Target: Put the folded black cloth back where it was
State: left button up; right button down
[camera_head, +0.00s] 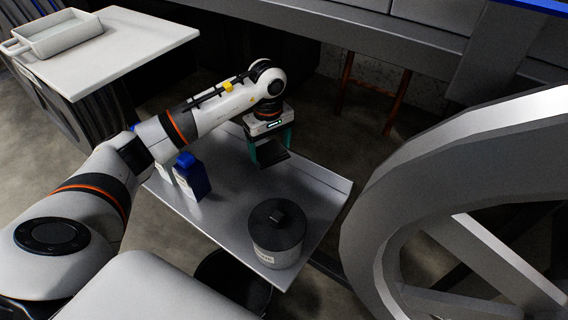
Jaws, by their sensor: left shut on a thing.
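My left gripper (270,148) reaches in from the left and points down over the metal tray table (222,205). It is shut on the folded black cloth (273,153), a small dark flat piece between its green fingers. The cloth is at or just above the far part of the table; I cannot tell whether it touches the surface. My right gripper is not in view.
A grey lidded pot (276,238) stands at the table's near right corner. Blue bottles (192,177) stand at the left, partly behind my arm. A large grey wheel (400,200) is at the right. A white table (120,50) holds a white dish (58,34). The tray's middle is clear.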

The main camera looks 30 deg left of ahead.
aim_at(270, 160)
pick_arm(q)
jog(key=shift+w+f, duration=0.1)
jog(key=shift+f, duration=0.3)
jog(key=f, duration=0.4)
jog(key=shift+s+f, duration=0.15)
jog(key=shift+s, duration=0.05)
jog(key=shift+f+b, duration=0.45)
jog(key=shift+f, duration=1.85)
jog(key=o, duration=0.8)
jog(key=shift+w, duration=0.1)
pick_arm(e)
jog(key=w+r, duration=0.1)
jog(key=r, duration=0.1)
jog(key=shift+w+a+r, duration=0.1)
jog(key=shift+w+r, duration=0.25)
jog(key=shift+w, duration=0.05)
pick_arm(q)
jog(key=shift+r, duration=0.1)
notch_tip(270, 160, up, 12)
jog(key=shift+f+p, duration=0.1)
jog(key=shift+p, duration=0.5)
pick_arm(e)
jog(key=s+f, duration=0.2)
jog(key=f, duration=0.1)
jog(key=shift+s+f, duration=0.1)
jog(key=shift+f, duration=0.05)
